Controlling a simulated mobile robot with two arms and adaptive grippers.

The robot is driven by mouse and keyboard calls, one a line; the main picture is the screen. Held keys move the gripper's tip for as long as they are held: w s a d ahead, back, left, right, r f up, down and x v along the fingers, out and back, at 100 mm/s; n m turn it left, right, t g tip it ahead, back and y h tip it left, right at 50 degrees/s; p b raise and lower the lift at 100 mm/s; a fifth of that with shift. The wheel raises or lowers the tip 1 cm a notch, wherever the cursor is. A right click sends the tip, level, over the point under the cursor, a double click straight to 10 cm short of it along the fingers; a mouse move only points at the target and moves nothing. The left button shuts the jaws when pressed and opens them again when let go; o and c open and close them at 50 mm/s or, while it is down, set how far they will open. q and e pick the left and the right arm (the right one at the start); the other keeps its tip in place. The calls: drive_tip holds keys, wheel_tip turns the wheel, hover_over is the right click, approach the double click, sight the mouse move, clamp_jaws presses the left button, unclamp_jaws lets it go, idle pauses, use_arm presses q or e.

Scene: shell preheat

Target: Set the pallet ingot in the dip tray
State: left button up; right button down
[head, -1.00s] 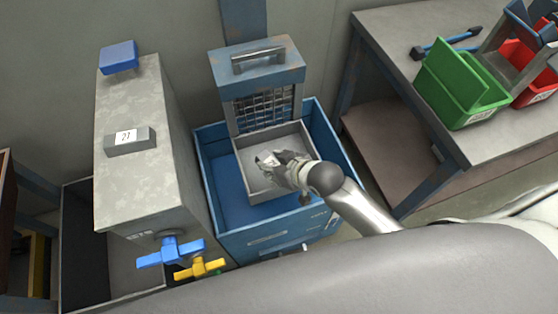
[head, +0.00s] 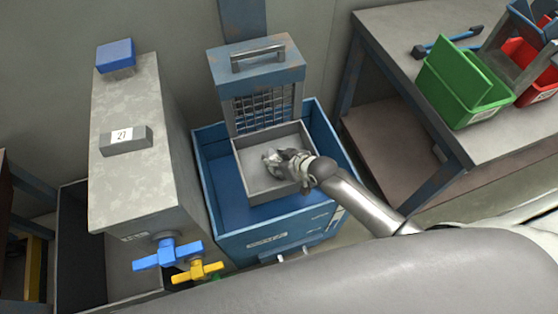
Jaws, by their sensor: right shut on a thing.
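The grey square tray (head: 258,184), which I take for the dip tray, sits inside a blue open-topped box. My right gripper (head: 275,157) reaches in from the right and is over the tray's inside. It is shut on a small grey piece that I take for the pallet ingot; the fingers hide most of it. I cannot tell whether the piece touches the tray floor. My left gripper is not in view.
The blue box (head: 270,240) has a blue-framed mesh guard (head: 262,108) with a handle behind the tray. A grey cabinet (head: 125,185) on the left carries a block marked 27 (head: 125,140). A blue valve handle (head: 167,253) sticks out in front. A workbench (head: 400,60) with green and red bins stands right.

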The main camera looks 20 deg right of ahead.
drive_tip(key=c, duration=0.9)
unclamp_jaws()
drive_tip(key=shift+r, duration=0.1)
drive_tip(key=p+v, duration=0.1)
drive_tip(key=v, duration=1.1)
drive_tip(key=shift+p, duration=0.4)
